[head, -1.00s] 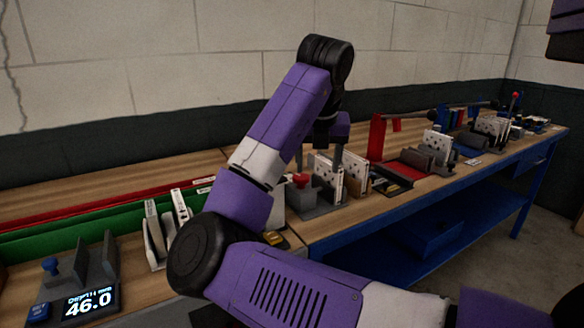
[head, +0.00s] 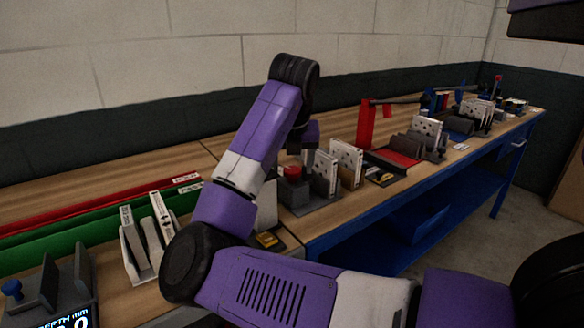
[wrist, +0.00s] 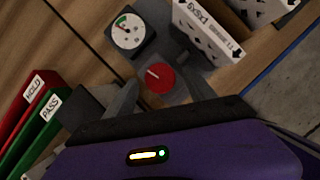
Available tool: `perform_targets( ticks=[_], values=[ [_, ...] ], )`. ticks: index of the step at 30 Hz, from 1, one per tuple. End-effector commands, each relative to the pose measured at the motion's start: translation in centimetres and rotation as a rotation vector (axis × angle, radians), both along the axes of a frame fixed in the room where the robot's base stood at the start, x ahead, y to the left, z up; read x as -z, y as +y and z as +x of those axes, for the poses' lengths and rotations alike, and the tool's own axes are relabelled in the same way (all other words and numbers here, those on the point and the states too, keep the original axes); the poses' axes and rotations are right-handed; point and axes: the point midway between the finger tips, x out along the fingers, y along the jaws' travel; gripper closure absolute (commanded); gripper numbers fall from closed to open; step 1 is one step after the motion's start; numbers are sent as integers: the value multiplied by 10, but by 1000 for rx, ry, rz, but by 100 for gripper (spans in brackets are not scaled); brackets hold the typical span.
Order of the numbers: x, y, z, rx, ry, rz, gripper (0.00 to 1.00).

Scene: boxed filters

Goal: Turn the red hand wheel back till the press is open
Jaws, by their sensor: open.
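The red hand wheel (wrist: 159,77) with a white line on it sits on a grey press (wrist: 181,92), beside a round dial gauge (wrist: 128,31) with a green band. In the head view the wheel (head: 291,171) shows just below my wrist. My gripper (wrist: 161,84) is open above the wheel, with one finger on each side of it in the wrist view. Contact between fingers and wheel cannot be told. A white perforated boxed filter (wrist: 208,30) stands next to the press.
White filters (head: 346,163) stand right of the press. Red and green bins labelled HOLD (wrist: 35,83) and PASS (wrist: 49,107) lie to the left. A red upright frame (head: 366,127) stands farther along the bench. The bench's front edge is close by.

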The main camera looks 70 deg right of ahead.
Motion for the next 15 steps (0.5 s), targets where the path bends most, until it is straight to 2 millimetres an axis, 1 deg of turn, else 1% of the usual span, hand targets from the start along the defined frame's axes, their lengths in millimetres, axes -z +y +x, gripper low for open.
perform_targets(
  ticks=[3, 11, 15],
  values=[
    [5, -2, 1, 0, 0, -1, 36],
    [6, -3, 1, 0, -1, -1, 36],
    [6, -2, 1, 0, -1, -1, 64]
  ],
)
